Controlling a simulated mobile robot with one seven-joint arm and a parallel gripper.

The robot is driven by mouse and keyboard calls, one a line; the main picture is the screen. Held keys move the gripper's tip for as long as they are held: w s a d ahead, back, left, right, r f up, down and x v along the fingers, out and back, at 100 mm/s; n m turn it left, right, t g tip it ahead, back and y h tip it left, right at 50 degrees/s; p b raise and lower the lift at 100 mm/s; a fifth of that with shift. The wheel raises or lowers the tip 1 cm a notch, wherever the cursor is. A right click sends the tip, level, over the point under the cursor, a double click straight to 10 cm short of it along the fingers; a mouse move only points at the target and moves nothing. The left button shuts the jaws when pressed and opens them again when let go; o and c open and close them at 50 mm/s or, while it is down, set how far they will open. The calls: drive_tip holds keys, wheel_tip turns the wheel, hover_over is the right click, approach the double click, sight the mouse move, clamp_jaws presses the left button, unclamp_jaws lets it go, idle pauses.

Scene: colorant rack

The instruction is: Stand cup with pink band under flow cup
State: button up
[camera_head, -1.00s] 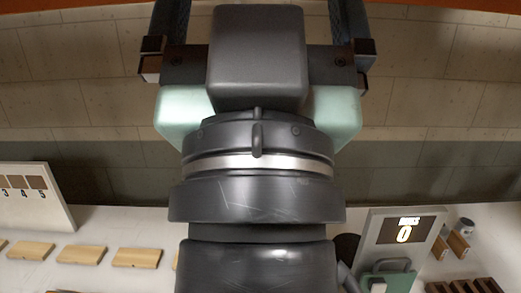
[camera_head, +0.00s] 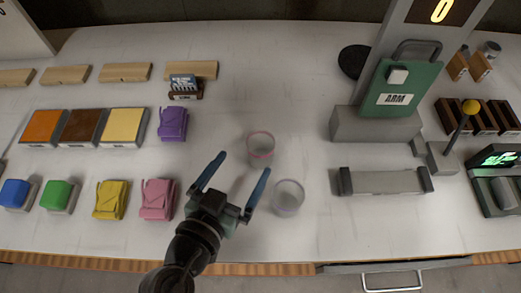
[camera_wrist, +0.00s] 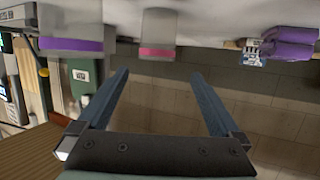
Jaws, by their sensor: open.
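The cup with the pink band (camera_head: 261,148) stands upright on the white table, clear-walled with a pink ring. It also shows in the wrist view (camera_wrist: 157,36), beyond the space between my fingers. My gripper (camera_head: 244,163) is open and empty, its fingertips pointing toward this cup from the near side. A second clear cup, with a purple band (camera_head: 288,197), stands close to the right finger; it also shows in the wrist view (camera_wrist: 70,28). I cannot pick out the flow cup with certainty.
A grey stand (camera_head: 375,126) with a green ARM panel (camera_head: 403,88) is at right, a grey bracket (camera_head: 387,183) in front of it. A yellow-knobbed lever (camera_head: 470,107) is further right. Coloured blocks and bags, including a purple bag (camera_head: 172,124), fill the left. The back middle is clear.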

sight(265, 134)
drive_tip(key=p+x, duration=0.1)
drive_tip(key=x, duration=0.5)
drive_tip(key=shift+w+d, duration=0.1)
drive_tip(key=shift+w, duration=0.3)
drive_tip(key=shift+d+p+x, duration=0.2)
drive_tip(key=shift+p+x, duration=0.8)
drive_tip(key=shift+x, duration=1.8)
drive_tip(key=shift+s, duration=0.2)
drive_tip(key=c, duration=1.3)
